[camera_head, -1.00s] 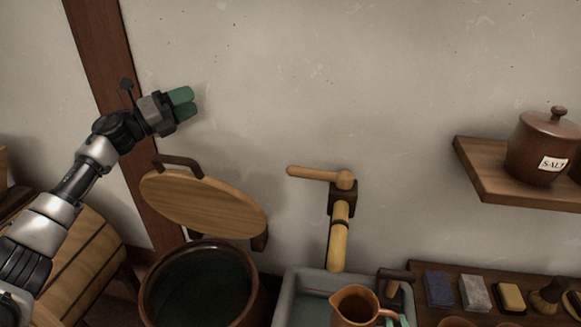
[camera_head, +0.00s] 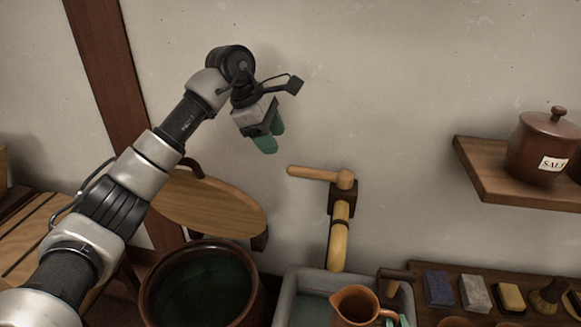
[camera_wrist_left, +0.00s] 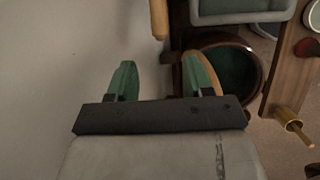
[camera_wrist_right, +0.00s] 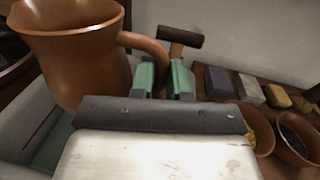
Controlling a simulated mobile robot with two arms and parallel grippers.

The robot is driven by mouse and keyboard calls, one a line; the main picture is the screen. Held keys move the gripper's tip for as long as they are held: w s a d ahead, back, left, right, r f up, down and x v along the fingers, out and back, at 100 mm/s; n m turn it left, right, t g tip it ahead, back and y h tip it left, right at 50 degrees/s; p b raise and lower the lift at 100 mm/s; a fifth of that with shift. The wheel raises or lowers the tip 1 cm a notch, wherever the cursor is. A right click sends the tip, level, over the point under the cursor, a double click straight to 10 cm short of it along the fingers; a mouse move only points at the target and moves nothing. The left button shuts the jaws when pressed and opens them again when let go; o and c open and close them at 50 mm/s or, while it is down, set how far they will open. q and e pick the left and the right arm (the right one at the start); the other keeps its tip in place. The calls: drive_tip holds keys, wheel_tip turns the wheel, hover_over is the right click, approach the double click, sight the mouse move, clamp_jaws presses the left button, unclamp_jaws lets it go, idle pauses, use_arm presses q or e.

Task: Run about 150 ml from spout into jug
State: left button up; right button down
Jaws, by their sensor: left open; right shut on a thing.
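The wooden spout (camera_head: 338,240) comes out of the wall with a lever handle (camera_head: 315,173) pointing left above it. The brown clay jug (camera_head: 352,306) is upright over the grey basin, below and slightly right of the spout. My right gripper (camera_head: 388,319) is shut on the jug's handle; the jug also shows large in the right wrist view (camera_wrist_right: 75,50). My left gripper (camera_head: 270,142) is open and empty, with green fingers pointing down, up and left of the lever's end. Its fingers show apart in the left wrist view (camera_wrist_left: 162,82). The jug's inside bottom is hidden.
A grey basin (camera_head: 290,300) lies under the spout. A shelf (camera_head: 480,175) with a salt jar (camera_head: 545,145) is at right. Soaps (camera_head: 438,289) and small bowls line the counter.

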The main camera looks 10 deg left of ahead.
sight(290, 166)
use_arm(q)
drive_tip(key=x, duration=0.9)
drive_tip(key=shift+d+f, duration=0.15)
drive_tip(key=shift+f, duration=0.2)
clamp_jaws()
